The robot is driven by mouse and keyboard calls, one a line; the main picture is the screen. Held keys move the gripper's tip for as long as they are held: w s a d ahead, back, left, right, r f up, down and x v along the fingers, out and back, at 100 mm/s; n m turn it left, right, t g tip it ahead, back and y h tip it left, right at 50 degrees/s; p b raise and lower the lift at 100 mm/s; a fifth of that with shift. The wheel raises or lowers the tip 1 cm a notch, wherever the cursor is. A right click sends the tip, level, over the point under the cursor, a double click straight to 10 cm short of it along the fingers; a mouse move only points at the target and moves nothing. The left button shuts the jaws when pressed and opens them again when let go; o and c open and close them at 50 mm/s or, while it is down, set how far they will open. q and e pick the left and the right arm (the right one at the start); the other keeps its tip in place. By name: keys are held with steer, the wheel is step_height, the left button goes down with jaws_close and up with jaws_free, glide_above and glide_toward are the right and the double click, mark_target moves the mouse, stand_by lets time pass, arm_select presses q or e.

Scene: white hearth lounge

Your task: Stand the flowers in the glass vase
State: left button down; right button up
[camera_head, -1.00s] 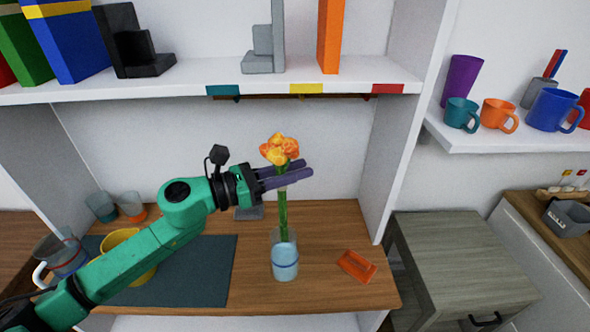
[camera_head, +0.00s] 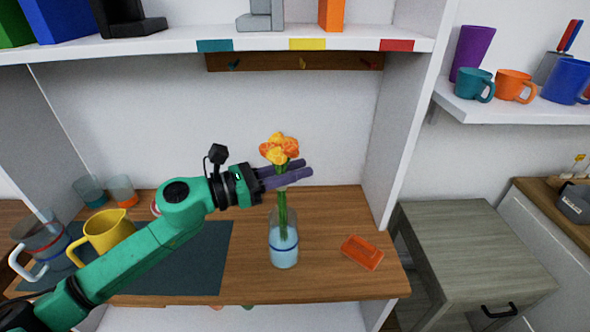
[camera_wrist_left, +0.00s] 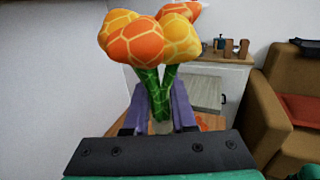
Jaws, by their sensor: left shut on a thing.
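The flowers (camera_head: 279,149) have orange and yellow heads on green stems. My left gripper (camera_head: 290,175) is shut on the stems just below the heads and holds the flowers upright. The flower heads also show large in the left wrist view (camera_wrist_left: 150,38), with the gripper's purple fingers (camera_wrist_left: 160,112) on either side of the stems. The clear glass vase (camera_head: 284,250) with a blue band stands on the wooden desk under the gripper. The lower stems reach down inside the vase; whether they touch its bottom I cannot tell. My right gripper is not in view.
An orange tray (camera_head: 362,252) lies right of the vase on the desk (camera_head: 325,275). A yellow pitcher (camera_head: 108,230), a glass jug (camera_head: 45,245) and two glasses stand on the left. A shelf (camera_head: 350,40) runs above. A grey cabinet (camera_head: 465,245) stands to the right.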

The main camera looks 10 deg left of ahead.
arm_select(q)
steer(key=c, duration=0.7)
jaws_free()
steer(key=shift+o, duration=0.2)
steer(key=b+v, duration=0.6)
steer(key=v, duration=0.8)
steer(key=shift+s+a, duration=0.15)
steer(key=shift+a, duration=0.1)
